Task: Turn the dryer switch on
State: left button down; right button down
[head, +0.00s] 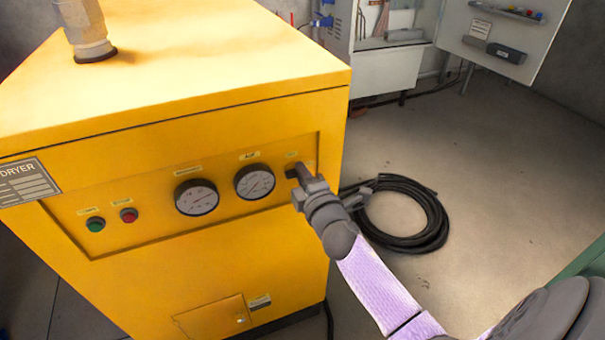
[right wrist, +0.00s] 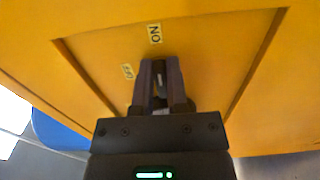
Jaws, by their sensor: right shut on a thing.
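The dryer (head: 170,110) is a large yellow cabinet with a recessed front panel. Its switch (right wrist: 160,82) is at the panel's right end, mostly hidden by my fingers. In the right wrist view an ON label (right wrist: 154,33) is above the fingertips and an OFF label (right wrist: 127,71) is up and left of them. My right gripper (head: 300,174) is at the switch, its two fingers (right wrist: 160,78) on either side of the small knob and shut on it. The knob's exact angle is hard to tell. My left gripper is not in view.
Left of the switch are two round gauges (head: 197,197), a red button (head: 129,215) and a green button (head: 96,224). A pipe (head: 85,30) rises from the dryer top. A coiled black hose (head: 432,215) lies on the floor. An open white cabinet (head: 395,70) stands behind.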

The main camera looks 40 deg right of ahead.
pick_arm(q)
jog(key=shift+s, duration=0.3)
pick_arm(e)
jog(key=c, duration=0.6)
grip_release()
jog(key=shift+c, duration=0.2)
pick_arm(q)
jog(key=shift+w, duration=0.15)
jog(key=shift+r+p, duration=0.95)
jog(key=shift+p, duration=0.05)
pick_arm(e)
jog(key=v, duration=1)
